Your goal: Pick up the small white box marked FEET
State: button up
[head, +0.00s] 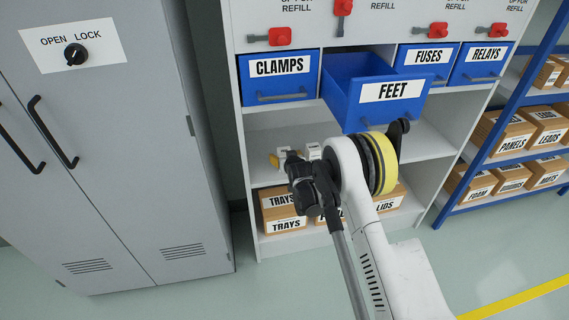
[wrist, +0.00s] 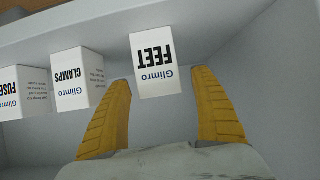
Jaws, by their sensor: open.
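The small white box marked FEET (wrist: 157,60) stands on a pale shelf in the wrist view, its lettering upside down in the picture. My gripper (wrist: 162,80) is open, with one yellow finger on each side of the box's near end. A gap shows between the box and each finger. In the head view my gripper (head: 282,158) is at the shelf below the drawers, largely hidden by my wrist. A small white box shows there beside it, too small to read.
White boxes marked CLAMPS (wrist: 80,78) and FUSES (wrist: 22,92) stand left of the FEET box in the wrist view. A blue FEET drawer (head: 345,100) is pulled out above my arm. Cartons marked TRAYS (head: 284,212) sit lower. A grey cabinet (head: 130,160) stands left.

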jog(key=shift+x, duration=1)
jog(key=shift+r, duration=0.1)
jog(key=c, duration=1.4)
